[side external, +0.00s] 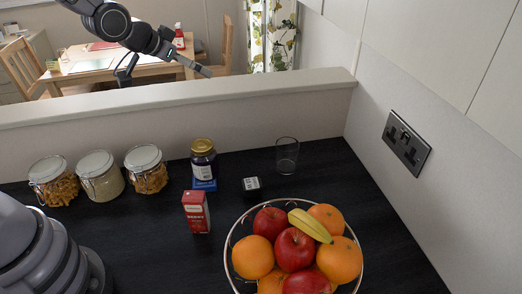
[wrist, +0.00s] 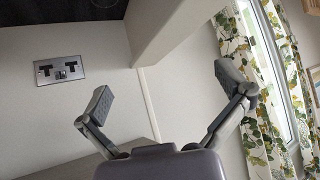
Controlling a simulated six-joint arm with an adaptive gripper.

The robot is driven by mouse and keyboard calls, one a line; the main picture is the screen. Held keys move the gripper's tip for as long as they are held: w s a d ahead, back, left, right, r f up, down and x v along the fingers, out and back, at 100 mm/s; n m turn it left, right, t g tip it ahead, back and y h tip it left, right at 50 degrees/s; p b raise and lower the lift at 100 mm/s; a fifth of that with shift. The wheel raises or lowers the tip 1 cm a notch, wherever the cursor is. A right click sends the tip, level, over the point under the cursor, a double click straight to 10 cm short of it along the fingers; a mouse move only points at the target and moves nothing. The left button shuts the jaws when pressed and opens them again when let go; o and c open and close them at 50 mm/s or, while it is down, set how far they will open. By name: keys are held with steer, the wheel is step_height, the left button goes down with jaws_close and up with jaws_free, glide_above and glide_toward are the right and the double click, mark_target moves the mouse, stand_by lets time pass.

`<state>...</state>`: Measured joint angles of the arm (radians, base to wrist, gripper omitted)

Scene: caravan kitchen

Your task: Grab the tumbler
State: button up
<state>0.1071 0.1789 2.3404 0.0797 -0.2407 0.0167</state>
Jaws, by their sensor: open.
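The tumbler (side external: 287,156) is a clear glass standing upright on the dark worktop near the back ledge, in the side external view. My gripper (side external: 165,76) is raised high above the ledge, to the left of the tumbler and well apart from it. In the wrist view my gripper (wrist: 165,98) has its two fingers spread wide with nothing between them.
A wire fruit bowl (side external: 229,266) stands in front of the tumbler. A raised ledge (side external: 250,92) runs behind; a wall socket (side external: 406,142) is at right.

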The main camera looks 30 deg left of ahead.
steer(key=w+d+f+m+t+h, duration=0.1)
steer(key=w+d+f, duration=0.2)
steer(key=f, duration=0.3)
steer(key=w+d+f+t+h, duration=0.1)
steer(key=w+d+f, duration=0.1)
steer(key=w+f, duration=0.3)
steer(key=m+t+h, duration=0.1)
steer(key=t+h, duration=0.1)
glide_toward(295, 148)
steer(key=x, duration=0.7)
steer(key=shift+f, duration=0.1)
steer(key=c, duration=1.3)
